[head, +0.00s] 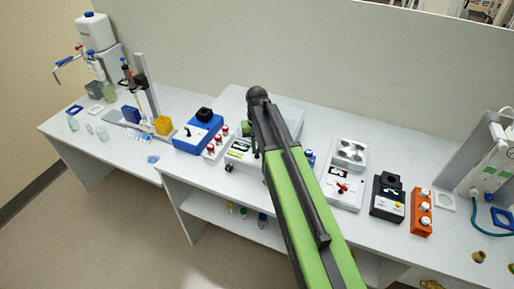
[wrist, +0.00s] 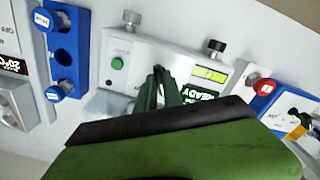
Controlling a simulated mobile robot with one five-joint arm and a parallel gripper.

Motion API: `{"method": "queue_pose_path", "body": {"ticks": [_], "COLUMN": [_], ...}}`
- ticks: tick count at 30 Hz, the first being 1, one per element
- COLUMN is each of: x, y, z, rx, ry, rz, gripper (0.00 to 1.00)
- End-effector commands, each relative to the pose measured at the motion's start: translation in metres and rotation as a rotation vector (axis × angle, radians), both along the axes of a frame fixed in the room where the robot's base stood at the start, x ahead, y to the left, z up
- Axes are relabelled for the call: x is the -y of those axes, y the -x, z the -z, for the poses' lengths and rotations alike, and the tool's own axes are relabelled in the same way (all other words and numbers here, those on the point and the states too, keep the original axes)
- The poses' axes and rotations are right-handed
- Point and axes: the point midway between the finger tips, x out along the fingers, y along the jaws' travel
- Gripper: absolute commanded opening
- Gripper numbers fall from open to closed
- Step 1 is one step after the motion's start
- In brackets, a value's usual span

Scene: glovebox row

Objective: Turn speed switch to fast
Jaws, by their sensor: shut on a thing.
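My gripper (wrist: 160,74) is pointed at the front panel of a white instrument (wrist: 128,48). Its dark fingers are shut on a small part of that panel, which I take to be the speed switch; the fingers hide it, so its position and marks cannot be read. In the head view the gripper (head: 250,130) is at the same instrument (head: 236,160), partly behind my arm. The panel has a green button (wrist: 118,63) left of the fingers and a green READY display (wrist: 200,94) to their right.
A blue rack with blue-capped items (wrist: 66,50) stands left of the instrument in the wrist view. A red-capped item (wrist: 265,87) is on its right. In the head view a blue device (head: 190,140) and red-capped items (head: 211,147) stand close by on the left.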

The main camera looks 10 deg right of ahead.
Motion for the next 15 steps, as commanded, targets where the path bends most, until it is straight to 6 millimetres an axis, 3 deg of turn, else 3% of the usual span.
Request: {"method": "queue_pose_path", "body": {"ticks": [15], "x": [-0.0001], "y": [0.0003], "z": [0.0002], "rx": [0.0], "ry": [0.001], "rz": [0.281], "gripper": [0.0]}}
